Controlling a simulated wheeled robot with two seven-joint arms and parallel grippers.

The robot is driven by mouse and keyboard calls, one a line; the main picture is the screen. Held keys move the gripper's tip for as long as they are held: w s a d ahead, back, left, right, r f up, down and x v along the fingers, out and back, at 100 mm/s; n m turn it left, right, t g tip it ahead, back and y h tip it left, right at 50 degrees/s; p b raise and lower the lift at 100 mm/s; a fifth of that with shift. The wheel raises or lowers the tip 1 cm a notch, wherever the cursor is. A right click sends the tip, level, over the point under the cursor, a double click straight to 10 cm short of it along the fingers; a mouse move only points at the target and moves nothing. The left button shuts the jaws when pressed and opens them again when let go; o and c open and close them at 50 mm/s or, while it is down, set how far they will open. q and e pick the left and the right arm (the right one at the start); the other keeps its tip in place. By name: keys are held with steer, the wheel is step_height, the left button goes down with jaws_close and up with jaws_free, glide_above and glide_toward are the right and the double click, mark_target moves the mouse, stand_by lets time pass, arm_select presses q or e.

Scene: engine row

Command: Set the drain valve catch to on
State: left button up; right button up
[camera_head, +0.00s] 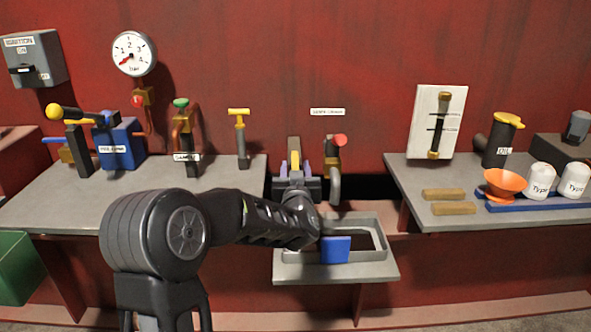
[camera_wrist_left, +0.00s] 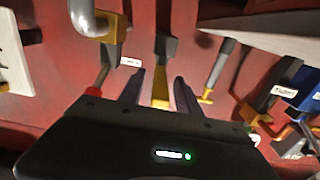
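A dark grey fitting with a yellow bar (camera_head: 295,160) stands at the wall in the middle of the head view. I take it to be the drain valve catch, but I cannot read a label that confirms this. My left gripper (camera_head: 294,170) is in front of it, fingers pointing at the wall. In the left wrist view the yellow bar (camera_wrist_left: 160,88) lies between the two fingertips (camera_wrist_left: 159,80), with a gap on each side, so the gripper is open around it. The gripper body hides the bar's near end. My right gripper is not in view.
Just right stands a red-handled tap (camera_head: 339,140) with a bent grey pipe. A yellow T-handle (camera_head: 239,113) stands to the left. Below is a grey tray (camera_head: 380,240) with a blue block (camera_head: 335,250). Benches with other fittings flank the middle.

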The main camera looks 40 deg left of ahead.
arm_select(q)
jaws_close()
stand_by(0.3)
stand_by(1.1)
